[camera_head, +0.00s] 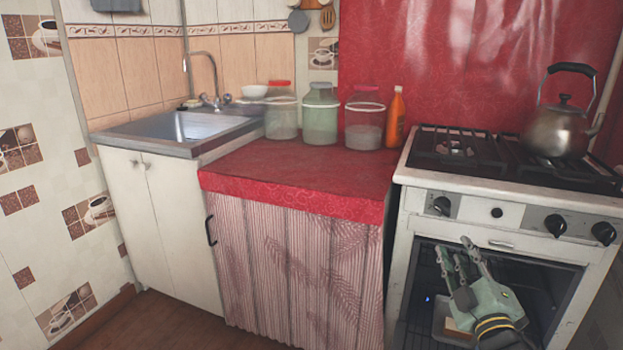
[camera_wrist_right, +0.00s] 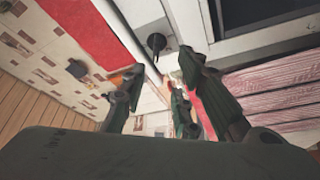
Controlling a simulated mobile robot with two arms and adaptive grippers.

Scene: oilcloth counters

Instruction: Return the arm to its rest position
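My right gripper (camera_head: 459,252) is in front of the stove's oven (camera_head: 410,268), at the lower right of the head view. Its fingers point up and are spread apart, with nothing seen between them. In the right wrist view, the dark green fingers (camera_wrist_right: 163,70) also stand apart and hold nothing. My left gripper and arm are not in the head view.
The white stove (camera_head: 398,225) stands close behind the right hand, with a kettle (camera_head: 558,128) on top. A red oilcloth counter (camera_head: 300,172) holds several jars and an orange bottle (camera_head: 395,120). A sink (camera_head: 185,126) is at the left. The floor (camera_head: 170,318) at lower left looks clear.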

